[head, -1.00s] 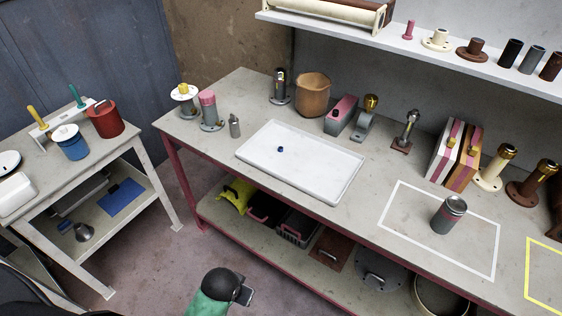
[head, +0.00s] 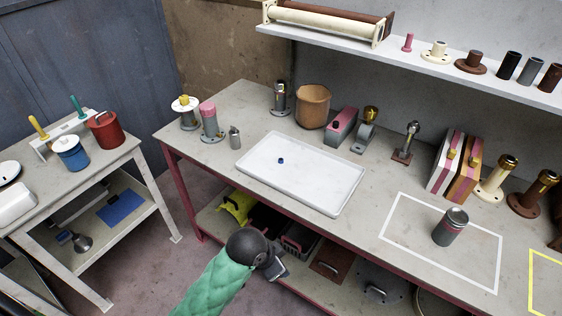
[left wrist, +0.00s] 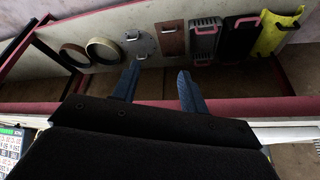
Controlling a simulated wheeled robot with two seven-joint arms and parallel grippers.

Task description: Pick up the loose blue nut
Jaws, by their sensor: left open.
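The loose blue nut (head: 281,160) lies on the white tray (head: 335,208), left of the tray's middle, on the workbench. My left gripper (head: 276,270) is in front of the bench's front edge, below the bench top and short of the tray. In the left wrist view its two blue-grey fingers (left wrist: 157,84) are spread apart with nothing between them. The nut does not show in the left wrist view. My right gripper is not in view.
A grey can (head: 450,226) stands in a white outlined square to the right. The red bench frame and lower shelf lie near my gripper.

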